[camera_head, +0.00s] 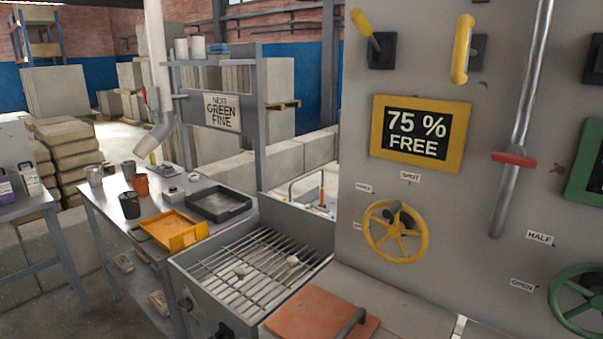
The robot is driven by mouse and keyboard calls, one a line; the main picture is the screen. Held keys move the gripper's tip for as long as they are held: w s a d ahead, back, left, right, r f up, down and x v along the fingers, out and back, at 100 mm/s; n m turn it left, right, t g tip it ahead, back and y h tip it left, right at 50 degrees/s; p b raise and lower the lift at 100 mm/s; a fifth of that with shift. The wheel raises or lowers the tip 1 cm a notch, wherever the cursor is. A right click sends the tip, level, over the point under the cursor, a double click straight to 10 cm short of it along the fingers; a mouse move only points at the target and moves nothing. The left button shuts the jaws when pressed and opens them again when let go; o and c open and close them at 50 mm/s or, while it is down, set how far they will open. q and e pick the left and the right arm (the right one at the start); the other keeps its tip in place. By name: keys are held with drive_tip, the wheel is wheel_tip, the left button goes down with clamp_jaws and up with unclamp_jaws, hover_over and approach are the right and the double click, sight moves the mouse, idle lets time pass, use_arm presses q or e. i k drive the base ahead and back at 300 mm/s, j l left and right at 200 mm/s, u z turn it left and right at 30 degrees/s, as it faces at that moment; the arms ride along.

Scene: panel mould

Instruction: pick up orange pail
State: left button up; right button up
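A small orange pail (141,187) stands upright on the grey metal table (105,204) at the left. A dark grey pail (130,205) stands in front of it and to its left, close by. A lighter grey pail (95,175) stands farther left, and another dark pail (129,169) stands just behind the orange one. Neither of my grippers shows in this view.
A yellow-orange tray (168,228) and a black tray (218,203) lie right of the pails. A slanting pipe (157,134) hangs above the table. A grated box (256,265) and a tall grey panel with a yellow handwheel (395,232) stand at the right.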

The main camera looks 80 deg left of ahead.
sight(141, 182)
drive_tip(key=u, duration=3.6)
